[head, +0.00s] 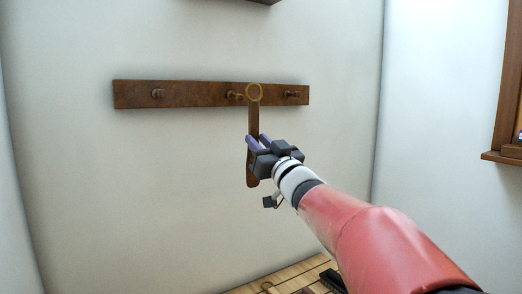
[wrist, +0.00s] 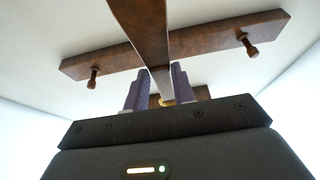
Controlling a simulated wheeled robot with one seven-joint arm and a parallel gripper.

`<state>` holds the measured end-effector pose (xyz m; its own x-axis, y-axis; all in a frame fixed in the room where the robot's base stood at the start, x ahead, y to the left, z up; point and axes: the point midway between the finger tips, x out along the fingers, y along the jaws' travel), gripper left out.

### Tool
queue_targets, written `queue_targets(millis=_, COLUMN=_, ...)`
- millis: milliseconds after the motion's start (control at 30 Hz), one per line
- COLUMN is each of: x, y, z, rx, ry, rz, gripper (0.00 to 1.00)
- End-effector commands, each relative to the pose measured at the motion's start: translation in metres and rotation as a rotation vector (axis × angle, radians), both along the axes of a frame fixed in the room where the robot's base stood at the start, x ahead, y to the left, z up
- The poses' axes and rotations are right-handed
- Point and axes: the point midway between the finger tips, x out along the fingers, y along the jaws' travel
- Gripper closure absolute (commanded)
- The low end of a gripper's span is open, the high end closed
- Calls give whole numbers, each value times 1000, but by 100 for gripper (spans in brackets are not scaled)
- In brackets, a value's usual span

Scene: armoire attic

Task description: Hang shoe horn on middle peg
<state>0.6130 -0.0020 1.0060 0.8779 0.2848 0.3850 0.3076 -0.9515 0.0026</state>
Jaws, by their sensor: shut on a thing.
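My gripper (head: 253,139) is shut on the brown shoe horn (head: 253,117) and holds it upright in front of the wall. A thin yellow ring (head: 254,92) is at the shoe horn's upper end. In the head view the ring appears just right of the middle peg (head: 234,96), not around it; its distance from the rail is unclear. The middle peg cannot be made out there.
The brown wall rail (head: 195,95) also bears an empty left peg (head: 158,93) and right peg (head: 292,94). A dark shelf edge (head: 265,1) is above. A wooden surface (head: 250,288) with dark items lies below. A wooden frame (head: 507,90) is on the right wall.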

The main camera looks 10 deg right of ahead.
Motion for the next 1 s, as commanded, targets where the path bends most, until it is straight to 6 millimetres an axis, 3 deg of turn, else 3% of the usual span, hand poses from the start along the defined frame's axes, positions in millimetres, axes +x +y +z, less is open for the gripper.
queue_targets(millis=400, x=0, y=1, z=-1, rx=-5, ry=-2, rz=5, gripper=97)
queue_targets(millis=1000, x=27, y=9, z=-1, rx=-5, ry=0, rz=3, gripper=97)
